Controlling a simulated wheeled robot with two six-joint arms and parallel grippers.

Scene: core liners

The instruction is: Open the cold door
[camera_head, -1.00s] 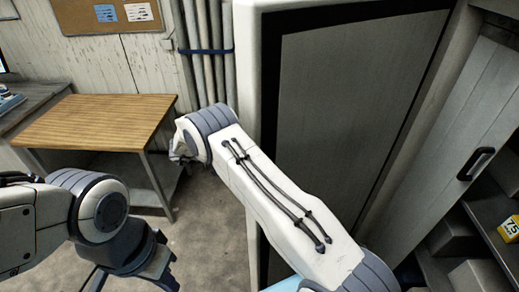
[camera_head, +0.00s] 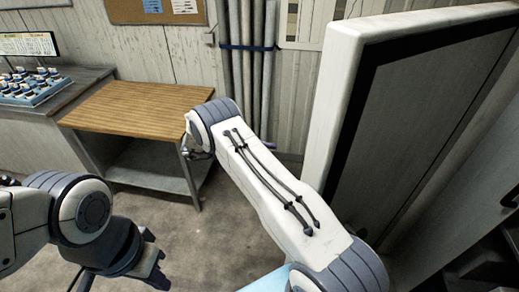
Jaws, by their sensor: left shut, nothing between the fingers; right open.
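The cold door (camera_head: 338,95) is a thick white panel at the right. Its grey inner face (camera_head: 425,110), framed by a black seal, is turned toward me, so the door stands swung open. My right arm crosses in front of its lower left edge. The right gripper (camera_head: 192,148) is left of the door, mostly hidden behind its own wrist, apart from the door and over the floor near the wooden table. My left gripper (camera_head: 122,278) is at the lower left, far from the door, shut with nothing held.
A wooden-topped table (camera_head: 135,108) stands at the back left, beside a grey bench (camera_head: 45,115) bearing a blue tray of small items (camera_head: 32,88). Vertical pipes (camera_head: 250,75) run up the wall. Open concrete floor (camera_head: 215,235) lies between the table and my arms.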

